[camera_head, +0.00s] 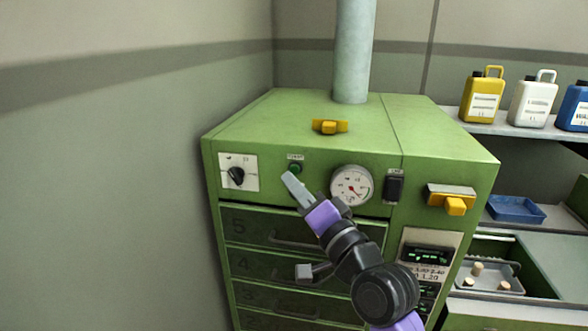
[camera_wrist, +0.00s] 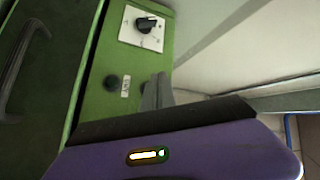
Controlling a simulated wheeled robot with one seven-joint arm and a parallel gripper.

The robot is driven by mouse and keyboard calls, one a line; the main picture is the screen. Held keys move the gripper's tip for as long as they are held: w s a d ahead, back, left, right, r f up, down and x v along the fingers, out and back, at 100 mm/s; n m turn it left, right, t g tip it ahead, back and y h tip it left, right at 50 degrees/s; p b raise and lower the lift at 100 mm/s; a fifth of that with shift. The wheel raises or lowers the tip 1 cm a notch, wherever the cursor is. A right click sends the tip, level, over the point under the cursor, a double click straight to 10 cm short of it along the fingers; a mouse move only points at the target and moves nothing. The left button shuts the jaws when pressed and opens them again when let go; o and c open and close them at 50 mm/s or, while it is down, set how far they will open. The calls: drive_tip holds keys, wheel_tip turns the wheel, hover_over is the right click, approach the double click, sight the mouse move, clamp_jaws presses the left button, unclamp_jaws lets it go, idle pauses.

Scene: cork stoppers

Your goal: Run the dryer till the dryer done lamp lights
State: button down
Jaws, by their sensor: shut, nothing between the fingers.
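The green dryer cabinet (camera_head: 300,135) has a front panel above numbered drawers. A small round green button (camera_head: 295,168) with a label above it sits on the panel. It looks dark in the wrist view (camera_wrist: 110,82), beside its label. My gripper (camera_head: 290,179) is shut and empty, its tips just below the button in the head view; I cannot tell whether they touch the panel. The fingers also show in the wrist view (camera_wrist: 157,92). A black knob (camera_head: 236,176) on a white plate is left of the button, also in the wrist view (camera_wrist: 146,25). I cannot pick out a done lamp.
Right of the button are a round gauge (camera_head: 351,186), a black switch (camera_head: 394,188) and a yellow handle (camera_head: 453,203). A lit display (camera_head: 428,254) is below. A tray with corks (camera_head: 490,281) and a shelf of jugs (camera_head: 482,96) stand right. A wall (camera_head: 100,200) is at left.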

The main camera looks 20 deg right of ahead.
drive_tip(key=shift+s+a+p, duration=0.45)
drive_tip(key=shift+s+a, duration=0.15)
drive_tip(key=shift+s, duration=0.25)
drive_tip(key=shift+s+a+p, duration=0.4)
drive_tip(key=shift+s+a, duration=0.2)
drive_tip(key=shift+s, duration=0.2)
drive_tip(key=s+f+n+g+h, duration=0.1)
drive_tip(key=s+f+n+g, duration=0.1)
drive_tip(key=s+f, duration=0.5)
drive_tip(key=s+f+n+g+h+b, duration=0.1)
drive_tip(key=s+f+n, duration=0.3)
drive_tip(key=s, duration=1.6)
drive_tip(key=s+f+n+g, duration=0.2)
drive_tip(key=s+f+n, duration=0.2)
drive_tip(key=s+f, duration=0.7)
drive_tip(key=s, duration=0.3)
drive_tip(key=shift+s+d+f+g+h+b, duration=0.2)
drive_tip(key=shift+s+f+g+h+b, duration=0.1)
drive_tip(key=shift+f+h+b, duration=0.1)
drive_tip(key=shift+w+r, duration=0.1)
idle(1.0)
